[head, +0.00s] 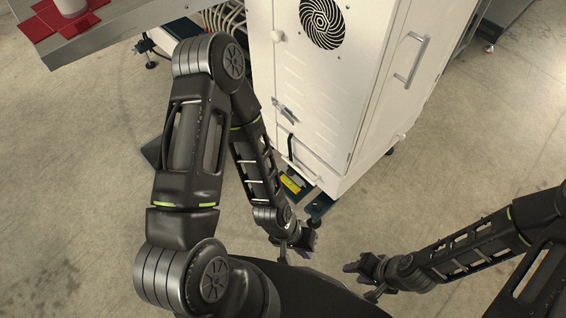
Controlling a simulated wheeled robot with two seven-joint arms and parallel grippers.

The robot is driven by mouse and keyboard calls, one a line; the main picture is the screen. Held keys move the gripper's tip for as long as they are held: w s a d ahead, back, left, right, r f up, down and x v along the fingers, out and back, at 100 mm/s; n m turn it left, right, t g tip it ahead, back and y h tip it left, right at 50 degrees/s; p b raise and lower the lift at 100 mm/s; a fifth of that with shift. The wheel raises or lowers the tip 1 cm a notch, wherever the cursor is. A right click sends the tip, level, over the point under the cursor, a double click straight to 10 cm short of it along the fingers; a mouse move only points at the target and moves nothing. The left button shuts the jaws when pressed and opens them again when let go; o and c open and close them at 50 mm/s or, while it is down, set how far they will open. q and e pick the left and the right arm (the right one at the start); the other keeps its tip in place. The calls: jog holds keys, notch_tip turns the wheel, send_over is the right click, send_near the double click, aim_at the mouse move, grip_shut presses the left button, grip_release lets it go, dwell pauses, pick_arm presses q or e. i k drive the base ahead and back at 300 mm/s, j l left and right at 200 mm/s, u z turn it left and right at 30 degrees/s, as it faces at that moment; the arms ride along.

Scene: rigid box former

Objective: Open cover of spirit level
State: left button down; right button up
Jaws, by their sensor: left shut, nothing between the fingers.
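A small yellow piece (291,184), which looks like the spirit level or its cover, sits low at the foot of the white cabinet. At this size I cannot tell which of the two it is, or whether the cover is open. My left gripper (296,248) is shut and empty, below the yellow piece in the picture and apart from it. My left forearm passes just left of the yellow piece. My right gripper (360,277) is lower right, over the floor and away from the cabinet; its finger opening is unclear.
The white cabinet (325,90) has a round fan grille (322,22), a metal latch (286,110) and a long door handle (411,60). A dark foot plate (321,205) sticks out at its base. A grey table (95,37) stands upper left. Open floor lies right.

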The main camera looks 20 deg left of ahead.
aim_at(290, 172)
jog(key=j, duration=0.75)
jog(key=k+j+z, duration=0.1)
jog(key=j, duration=0.6)
